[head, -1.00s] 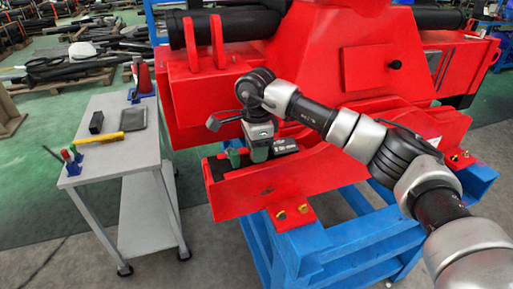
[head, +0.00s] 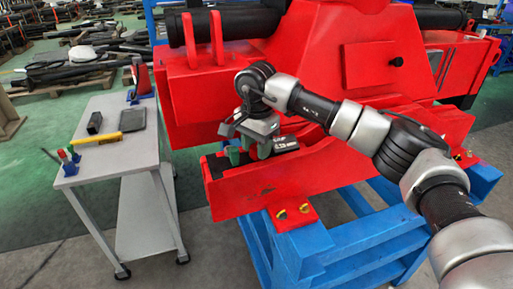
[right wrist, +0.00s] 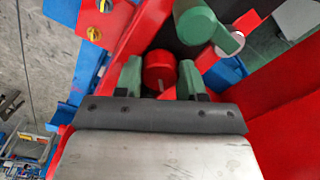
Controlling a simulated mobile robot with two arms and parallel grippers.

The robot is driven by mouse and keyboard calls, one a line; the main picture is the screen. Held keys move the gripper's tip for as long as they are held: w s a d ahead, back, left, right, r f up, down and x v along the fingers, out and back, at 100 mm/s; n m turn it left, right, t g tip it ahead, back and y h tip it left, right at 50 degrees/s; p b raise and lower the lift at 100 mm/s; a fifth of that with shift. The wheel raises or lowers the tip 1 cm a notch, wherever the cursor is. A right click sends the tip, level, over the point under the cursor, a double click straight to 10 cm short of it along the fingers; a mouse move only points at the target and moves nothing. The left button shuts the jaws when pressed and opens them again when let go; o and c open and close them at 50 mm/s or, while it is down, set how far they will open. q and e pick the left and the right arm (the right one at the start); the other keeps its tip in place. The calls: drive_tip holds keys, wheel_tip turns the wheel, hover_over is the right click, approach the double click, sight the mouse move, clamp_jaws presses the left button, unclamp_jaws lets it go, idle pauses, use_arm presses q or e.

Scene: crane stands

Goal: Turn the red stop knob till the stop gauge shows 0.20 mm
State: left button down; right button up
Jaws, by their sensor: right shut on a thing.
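The red stop knob (right wrist: 159,70) shows in the right wrist view as a small round red cap with a pale mark on its lower side. My right gripper (right wrist: 160,80) has its two green-padded fingers on either side of the knob and is shut on it. My left gripper is not in view.
A green rounded part with an arm (right wrist: 203,25) lies close beyond the right finger in the wrist view. The red machine (head: 290,188) rests on a blue stand (head: 345,245). A grey trolley (head: 107,160) with small tools stands at the left.

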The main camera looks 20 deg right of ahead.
sight(256, 147)
drive_tip(key=shift+n, duration=0.6)
drive_tip(key=o, duration=0.9)
wheel_tip(256, 147, up, 11)
drive_tip(key=shift+f+b, duration=0.1)
drive_tip(key=shift+b, duration=0.5)
